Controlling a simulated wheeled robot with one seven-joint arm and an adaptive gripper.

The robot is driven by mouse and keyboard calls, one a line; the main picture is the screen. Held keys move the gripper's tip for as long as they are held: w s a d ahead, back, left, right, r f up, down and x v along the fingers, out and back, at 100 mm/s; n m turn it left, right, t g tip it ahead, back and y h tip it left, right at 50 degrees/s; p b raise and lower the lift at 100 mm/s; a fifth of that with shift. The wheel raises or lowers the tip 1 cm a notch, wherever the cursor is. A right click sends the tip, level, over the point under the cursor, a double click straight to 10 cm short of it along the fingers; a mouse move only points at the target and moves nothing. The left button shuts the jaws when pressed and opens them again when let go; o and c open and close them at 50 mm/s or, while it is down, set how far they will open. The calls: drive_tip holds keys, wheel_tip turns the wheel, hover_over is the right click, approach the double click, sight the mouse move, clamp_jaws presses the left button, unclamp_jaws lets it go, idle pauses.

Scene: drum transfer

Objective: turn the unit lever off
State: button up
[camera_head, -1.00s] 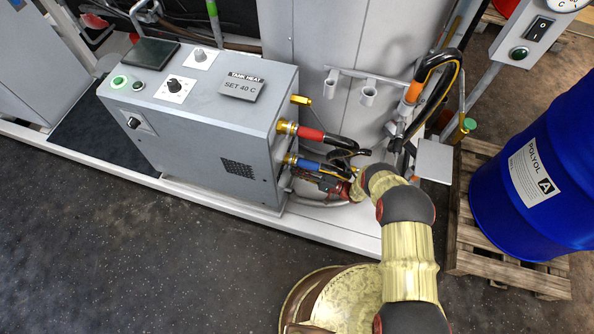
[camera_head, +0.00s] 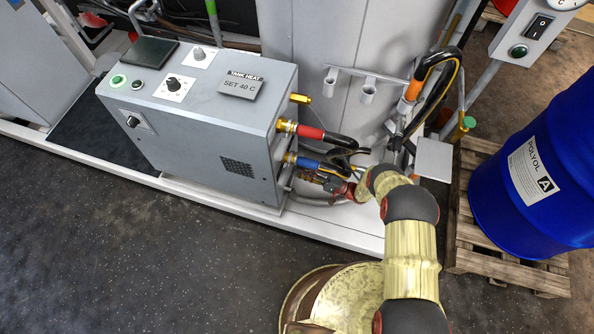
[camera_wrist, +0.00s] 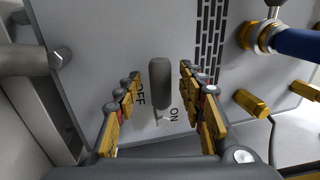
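The unit is a grey box (camera_head: 215,125) with a "TANK HEAT, SET 40 C" label on top. In the wrist view its side panel (camera_wrist: 105,30) carries a dark grey lever (camera_wrist: 158,84) with the words OFF to its left and ON to its lower right. My gripper (camera_wrist: 158,98) is open, with one finger on each side of the lever. Gaps show between the lever and both fingers. In the head view my gripper (camera_head: 325,178) is low beside the unit's right side, partly hidden by the hoses, and the lever cannot be made out.
Red (camera_head: 310,132) and blue (camera_head: 308,164) hose fittings stick out of the unit's right side, close above my gripper. A yellow brass fitting (camera_wrist: 250,103) is right of the fingers in the wrist view. A blue drum (camera_head: 540,180) stands on a pallet at the right.

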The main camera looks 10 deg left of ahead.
drive_tip(key=v, duration=0.9)
drive_tip(key=shift+d, duration=0.2)
drive_tip(key=shift+s+f, duration=0.1)
